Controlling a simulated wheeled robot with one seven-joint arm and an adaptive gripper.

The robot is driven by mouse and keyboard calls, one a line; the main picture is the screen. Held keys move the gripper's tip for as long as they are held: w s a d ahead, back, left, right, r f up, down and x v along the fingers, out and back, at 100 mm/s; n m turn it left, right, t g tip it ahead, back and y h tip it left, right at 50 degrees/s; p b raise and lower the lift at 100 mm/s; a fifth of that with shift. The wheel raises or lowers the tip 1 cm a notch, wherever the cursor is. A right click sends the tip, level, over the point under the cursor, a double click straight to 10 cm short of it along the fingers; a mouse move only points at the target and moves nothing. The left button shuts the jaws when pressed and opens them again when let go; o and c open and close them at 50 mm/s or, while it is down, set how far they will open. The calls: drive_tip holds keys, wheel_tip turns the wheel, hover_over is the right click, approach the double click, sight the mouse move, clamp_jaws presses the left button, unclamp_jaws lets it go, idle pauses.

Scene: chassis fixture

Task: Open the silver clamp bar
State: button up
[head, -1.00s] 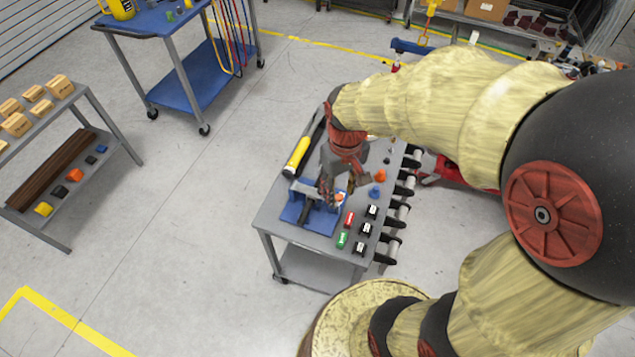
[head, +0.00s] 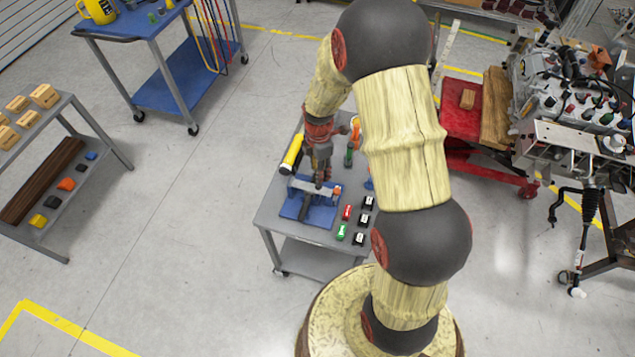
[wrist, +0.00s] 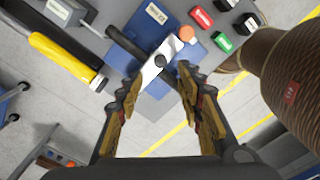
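The silver clamp bar (wrist: 152,72) lies across a blue fixture (wrist: 196,50) in the wrist view, with a dark round knob (wrist: 160,60) on it. A dark handle-like bar (wrist: 124,42) runs out beside it. In the head view the blue fixture (head: 324,217) sits on a grey cart, and my gripper (head: 319,184) is above it, covering part of the bar. In the wrist view my gripper (wrist: 158,78) is open, its fingers apart with the near end of the silver bar between them in the picture. I cannot tell whether they touch it.
A yellow-and-black tool (wrist: 62,58) lies beside the fixture. Red (wrist: 201,17) and green (wrist: 221,42) blocks, black blocks and an orange round piece (wrist: 186,33) are close by on the grey cart (head: 272,215). A red cart (head: 470,115) with machinery stands at the right.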

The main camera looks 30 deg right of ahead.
sight(310, 186)
drive_tip(key=shift+s+f, duration=0.1)
drive_tip(key=shift+f, duration=0.45)
wheel_tip(310, 186, down, 7)
drive_tip(key=shift+r, duration=0.15)
drive_tip(key=shift+c, duration=1.3)
clamp_jaws()
